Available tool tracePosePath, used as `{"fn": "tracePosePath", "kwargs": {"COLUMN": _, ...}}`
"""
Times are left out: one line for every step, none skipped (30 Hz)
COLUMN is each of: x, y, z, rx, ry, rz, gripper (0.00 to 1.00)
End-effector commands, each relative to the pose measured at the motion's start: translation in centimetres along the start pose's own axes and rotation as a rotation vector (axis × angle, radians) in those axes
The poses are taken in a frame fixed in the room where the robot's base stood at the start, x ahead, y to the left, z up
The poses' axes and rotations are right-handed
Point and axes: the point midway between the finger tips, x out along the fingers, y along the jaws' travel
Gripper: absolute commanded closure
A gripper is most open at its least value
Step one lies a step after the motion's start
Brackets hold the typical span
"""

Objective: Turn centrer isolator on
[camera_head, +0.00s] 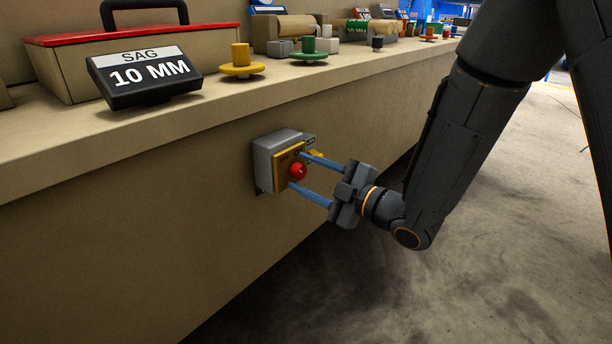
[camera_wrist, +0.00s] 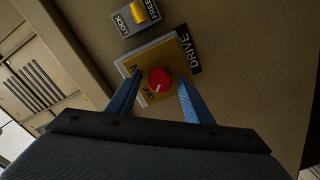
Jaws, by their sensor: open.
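A grey isolator box (camera_head: 265,160) with a yellow face plate (camera_head: 283,172) is fixed to the beige bench front. A red round knob (camera_head: 298,171) sits on the plate. A dark label beside the plate reads DRIVE (camera_wrist: 187,47). My gripper (camera_head: 297,169) is open, with one blue finger on each side of the knob; in the wrist view (camera_wrist: 160,77) a gap shows beside it. I cannot tell how near the tips are to the plate.
A small grey lock/free switch (camera_wrist: 136,17) with a yellow knob is mounted close to the isolator. On the bench top (camera_head: 215,110) stand a SAG 10 MM display (camera_head: 145,75), a red-lidded box (camera_head: 130,37) and several coloured pegs. The floor (camera_head: 480,240) at right is clear.

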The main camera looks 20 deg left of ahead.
Motion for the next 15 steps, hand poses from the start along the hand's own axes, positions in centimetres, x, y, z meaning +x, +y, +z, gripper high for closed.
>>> {"fn": "tracePosePath", "kwargs": {"x": 0.14, "y": -0.01, "z": 0.0, "rx": 0.0, "ry": 0.0, "rz": 0.0, "gripper": 0.54}}
{"fn": "tracePosePath", "kwargs": {"x": 0.18, "y": 0.0, "z": 0.0, "rx": 0.0, "ry": 0.0, "rz": 0.0, "gripper": 0.54}}
{"fn": "tracePosePath", "kwargs": {"x": 0.2, "y": 0.01, "z": 0.0, "rx": 0.0, "ry": 0.0, "rz": 0.0, "gripper": 0.54}}
{"fn": "tracePosePath", "kwargs": {"x": 0.2, "y": 0.01, "z": 0.0, "rx": 0.0, "ry": 0.0, "rz": 0.0, "gripper": 0.54}}
{"fn": "tracePosePath", "kwargs": {"x": 0.19, "y": 0.01, "z": 0.0, "rx": 0.0, "ry": 0.0, "rz": 0.0, "gripper": 0.54}}
{"fn": "tracePosePath", "kwargs": {"x": 0.18, "y": 0.02, "z": 0.0, "rx": 0.0, "ry": 0.0, "rz": 0.0, "gripper": 0.54}}
{"fn": "tracePosePath", "kwargs": {"x": 0.18, "y": 0.01, "z": 0.0, "rx": 0.0, "ry": 0.0, "rz": 0.0, "gripper": 0.54}}
{"fn": "tracePosePath", "kwargs": {"x": 0.17, "y": 0.01, "z": 0.0, "rx": 0.0, "ry": 0.0, "rz": 0.0, "gripper": 0.54}}
{"fn": "tracePosePath", "kwargs": {"x": 0.17, "y": 0.01, "z": 0.01, "rx": 0.0, "ry": 0.0, "rz": 0.0, "gripper": 0.6}}
{"fn": "tracePosePath", "kwargs": {"x": 0.17, "y": 0.01, "z": 0.01, "rx": 0.0, "ry": 0.0, "rz": 0.0, "gripper": 0.65}}
{"fn": "tracePosePath", "kwargs": {"x": 0.17, "y": 0.01, "z": 0.0, "rx": 0.0, "ry": 0.0, "rz": 0.0, "gripper": 0.7}}
{"fn": "tracePosePath", "kwargs": {"x": 0.16, "y": 0.01, "z": 0.01, "rx": 0.001, "ry": 0.0, "rz": 0.0, "gripper": 0.77}}
{"fn": "tracePosePath", "kwargs": {"x": 0.16, "y": 0.01, "z": 0.01, "rx": 0.0, "ry": -0.001, "rz": 0.0, "gripper": 0.82}}
{"fn": "tracePosePath", "kwargs": {"x": 0.16, "y": 0.01, "z": 0.01, "rx": 0.0, "ry": -0.001, "rz": 0.0, "gripper": 0.87}}
{"fn": "tracePosePath", "kwargs": {"x": 0.16, "y": 0.01, "z": 0.01, "rx": 0.001, "ry": -0.001, "rz": 0.0, "gripper": 0.94}}
